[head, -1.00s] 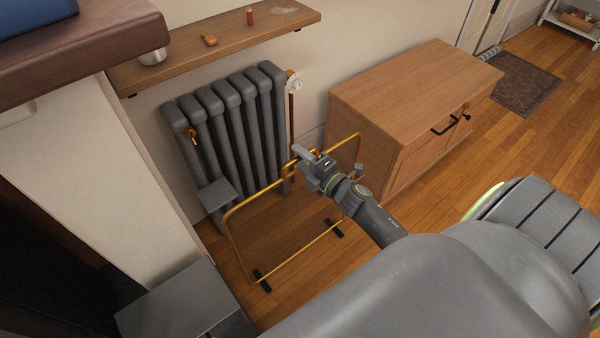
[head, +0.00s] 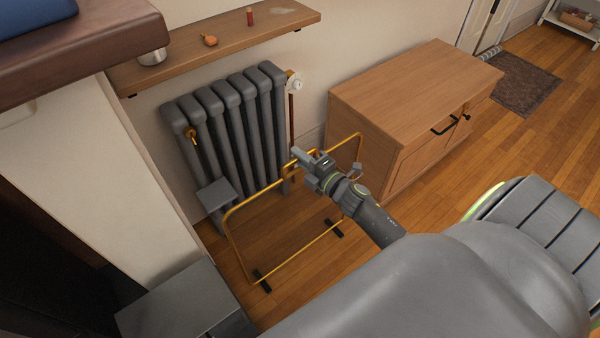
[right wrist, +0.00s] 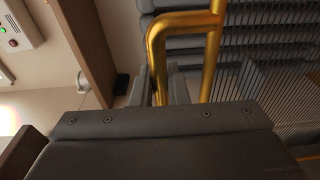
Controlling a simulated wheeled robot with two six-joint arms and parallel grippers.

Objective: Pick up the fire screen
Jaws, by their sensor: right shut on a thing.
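The fire screen is a brass-coloured frame (head: 231,248) with dark mesh and black feet. It stands upright on the wooden floor in front of the radiator in the head view. My right gripper (head: 296,160) is at the middle of its top bar and is shut on the handle there. In the right wrist view the brass handle (right wrist: 209,60) runs down between the fingers of my right gripper (right wrist: 165,85). The wrist body hides the lower part of the hold. My left gripper is not in view.
A grey radiator (head: 236,130) stands behind the screen, under a wooden shelf (head: 225,47). A wooden cabinet (head: 415,100) is close on the right. A grey box-like surface (head: 170,300) lies at the lower left. Open floor (head: 420,205) shows right of the screen.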

